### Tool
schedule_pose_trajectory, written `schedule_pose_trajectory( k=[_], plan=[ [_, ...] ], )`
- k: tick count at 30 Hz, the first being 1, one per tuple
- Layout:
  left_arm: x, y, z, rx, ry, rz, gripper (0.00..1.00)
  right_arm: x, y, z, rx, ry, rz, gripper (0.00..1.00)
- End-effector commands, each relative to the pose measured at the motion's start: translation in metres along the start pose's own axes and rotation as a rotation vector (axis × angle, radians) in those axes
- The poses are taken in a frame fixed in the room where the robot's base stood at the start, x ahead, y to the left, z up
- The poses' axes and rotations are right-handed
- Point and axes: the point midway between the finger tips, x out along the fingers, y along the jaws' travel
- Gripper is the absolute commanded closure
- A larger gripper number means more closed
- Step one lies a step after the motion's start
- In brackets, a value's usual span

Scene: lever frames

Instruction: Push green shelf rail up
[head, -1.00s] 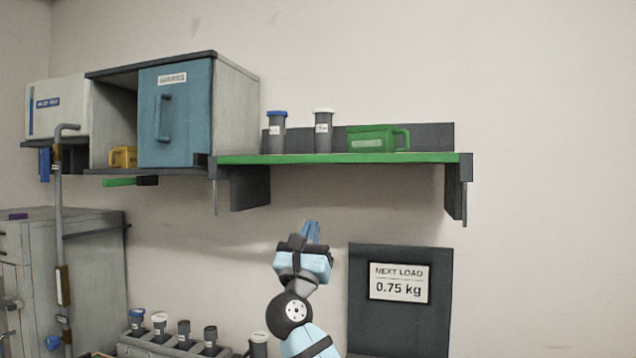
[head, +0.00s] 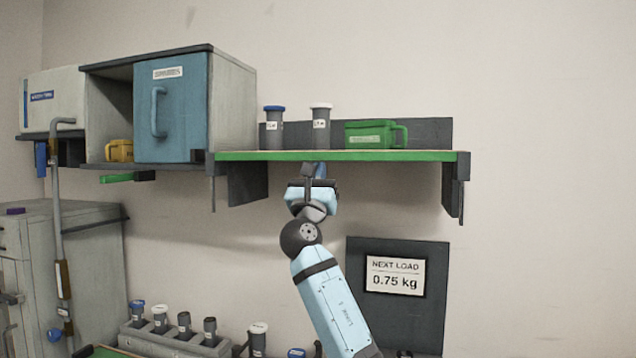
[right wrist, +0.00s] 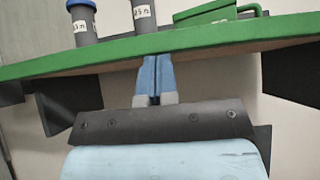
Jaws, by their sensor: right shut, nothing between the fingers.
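The green shelf rail (head: 350,156) is the long green front edge of the wall shelf; it also crosses the right wrist view (right wrist: 190,38). It looks about level in the head view. My right gripper (head: 314,170) is directly below the rail, left of its middle, pointing up. Its blue fingers (right wrist: 156,75) are shut and empty, with their tips at the rail's underside. I cannot tell whether they touch it. My left gripper is not in view.
On the shelf stand a blue-capped canister (head: 273,128), a white-capped canister (head: 320,127) and a green case (head: 370,134). Dark brackets (head: 248,184) hang below the shelf ends. A blue-door cabinet (head: 180,115) adjoins on the left. A sign (head: 393,277) hangs lower right.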

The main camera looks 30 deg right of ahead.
Motion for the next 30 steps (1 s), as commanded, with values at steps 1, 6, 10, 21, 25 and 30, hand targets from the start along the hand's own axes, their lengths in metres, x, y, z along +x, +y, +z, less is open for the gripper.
schedule_pose_trajectory(
  k=[1, 6, 10, 21, 25, 30],
  plan=[
    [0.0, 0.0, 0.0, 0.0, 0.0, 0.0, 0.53, 0.0, 0.0, 0.0, 0.0, 0.0, 0.0, 1.0],
    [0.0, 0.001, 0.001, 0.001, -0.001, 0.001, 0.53, 0.0, 0.0, 0.0, 0.0, 0.0, 0.0, 1.0],
    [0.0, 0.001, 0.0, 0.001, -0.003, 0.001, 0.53, 0.001, 0.0, 0.001, 0.0, 0.0, 0.0, 1.0],
    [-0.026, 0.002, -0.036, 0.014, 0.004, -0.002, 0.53, 0.04, 0.0, 0.041, 0.0, -0.002, -0.001, 1.0],
    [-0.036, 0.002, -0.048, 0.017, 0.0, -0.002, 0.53, 0.056, 0.0, 0.057, 0.001, -0.002, 0.0, 1.0],
    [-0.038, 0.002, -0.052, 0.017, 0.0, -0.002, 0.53, 0.061, 0.0, 0.061, 0.0, -0.003, -0.001, 1.0]
  ],
)
